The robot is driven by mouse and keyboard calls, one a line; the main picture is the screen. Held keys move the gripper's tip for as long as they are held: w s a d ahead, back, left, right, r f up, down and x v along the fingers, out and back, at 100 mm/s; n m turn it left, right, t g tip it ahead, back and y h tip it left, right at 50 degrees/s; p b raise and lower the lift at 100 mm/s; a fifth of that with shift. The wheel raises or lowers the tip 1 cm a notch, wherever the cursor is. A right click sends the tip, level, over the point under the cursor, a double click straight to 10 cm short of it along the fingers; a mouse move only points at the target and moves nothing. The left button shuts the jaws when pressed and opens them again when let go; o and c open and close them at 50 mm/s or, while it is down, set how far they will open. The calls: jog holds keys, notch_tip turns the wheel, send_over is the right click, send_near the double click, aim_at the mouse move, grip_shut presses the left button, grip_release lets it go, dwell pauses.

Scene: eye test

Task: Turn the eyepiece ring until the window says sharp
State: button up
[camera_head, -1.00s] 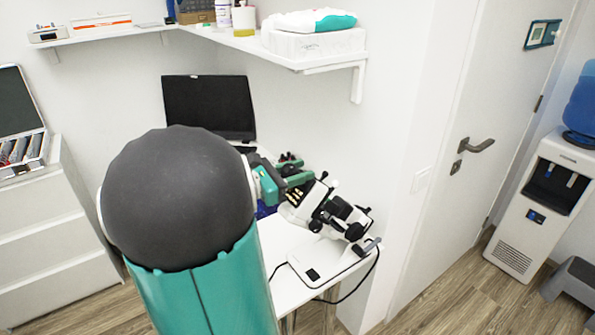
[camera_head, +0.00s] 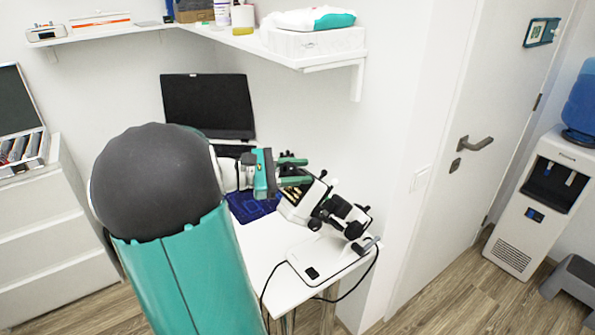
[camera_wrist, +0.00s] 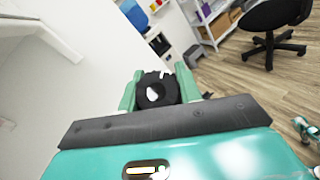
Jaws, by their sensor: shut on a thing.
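The white device with black eyepieces and knobs (camera_head: 322,212) stands on the white table in the head view, its body tilted. My gripper (camera_head: 303,171) is at its upper left end. In the wrist view the ribbed black eyepiece ring (camera_wrist: 156,89) sits between the two green fingers of my gripper (camera_wrist: 158,86), which are shut on it. The ring's open middle shows a pale spot. In the head view the fingers partly hide the ring. I cannot make out a window with a readable word in either view.
A dark-screened laptop (camera_head: 208,106) stands behind my arm. A blue mat (camera_head: 252,206) lies left of the device. A black cable (camera_head: 268,290) hangs off the table (camera_head: 258,246). A wall shelf (camera_head: 290,62) juts out above. The door and water dispenser (camera_head: 540,200) are to the right.

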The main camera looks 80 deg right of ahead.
jog(key=shift+w, duration=0.15)
jog(key=o, duration=1)
jog(key=shift+a, duration=0.1)
jog(key=v, duration=1.3)
jog(key=shift+w, duration=0.3)
jog(key=shift+a, duration=0.1)
